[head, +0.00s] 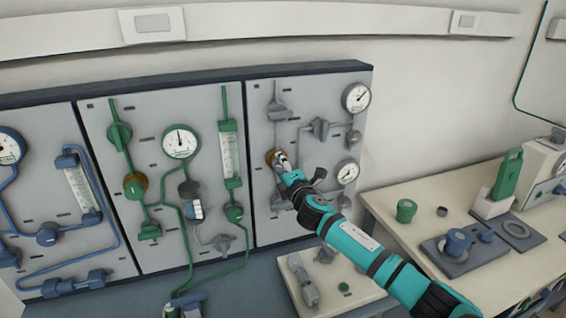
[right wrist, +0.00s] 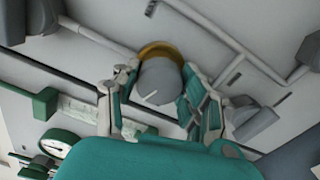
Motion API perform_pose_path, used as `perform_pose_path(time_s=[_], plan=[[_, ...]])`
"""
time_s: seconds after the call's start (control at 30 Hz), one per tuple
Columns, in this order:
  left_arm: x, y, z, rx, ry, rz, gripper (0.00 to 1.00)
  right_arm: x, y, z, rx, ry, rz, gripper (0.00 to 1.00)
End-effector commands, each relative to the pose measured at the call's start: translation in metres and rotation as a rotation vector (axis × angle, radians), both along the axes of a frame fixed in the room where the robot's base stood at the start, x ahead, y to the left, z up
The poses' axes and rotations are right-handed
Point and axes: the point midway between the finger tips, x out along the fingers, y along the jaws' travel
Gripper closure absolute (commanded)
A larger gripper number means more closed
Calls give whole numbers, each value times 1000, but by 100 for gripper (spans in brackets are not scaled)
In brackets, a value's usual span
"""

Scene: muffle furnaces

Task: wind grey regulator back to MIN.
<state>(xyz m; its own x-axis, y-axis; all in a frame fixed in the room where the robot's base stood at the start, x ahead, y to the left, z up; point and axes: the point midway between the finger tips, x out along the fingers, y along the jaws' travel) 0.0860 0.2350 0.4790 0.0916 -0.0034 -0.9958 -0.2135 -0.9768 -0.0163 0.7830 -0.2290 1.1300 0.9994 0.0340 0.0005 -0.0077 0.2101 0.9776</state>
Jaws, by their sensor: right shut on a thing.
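The grey regulator (right wrist: 160,82) is a round grey knob with a pale pointer mark and a brass-coloured ring behind it. In the head view its brass ring (head: 271,157) shows at the left of the grey panel, mostly hidden by my gripper. My right gripper (right wrist: 158,100) has its teal fingers on either side of the knob and is shut on it. In the head view the right gripper (head: 284,163) reaches the panel from the lower right. The scale and MIN mark cannot be read. My left gripper is not seen.
The grey panel (head: 258,215) also carries an upper gauge (head: 356,97), a lower gauge (head: 347,171) and grey valves close to my gripper. A green-piped panel (head: 110,225) stands to the left. A bench at right holds a green knob (head: 405,210) and a blue knob (head: 457,242).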

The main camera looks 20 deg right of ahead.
Motion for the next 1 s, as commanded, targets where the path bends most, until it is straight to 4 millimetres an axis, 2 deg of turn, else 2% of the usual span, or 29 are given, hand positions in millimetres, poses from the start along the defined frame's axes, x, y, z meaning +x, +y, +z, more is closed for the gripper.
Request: perform_pose_path(time_s=[0.4, 0.7, 1.0], plan=[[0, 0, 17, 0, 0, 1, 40, 0, 1, 1, -296, -9, 2, 90], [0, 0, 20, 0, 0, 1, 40, 0, 1, 0, -382, -12, 2, 90], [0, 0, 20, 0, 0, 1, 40, 0, 1, -1, -396, -11, 1, 90]])
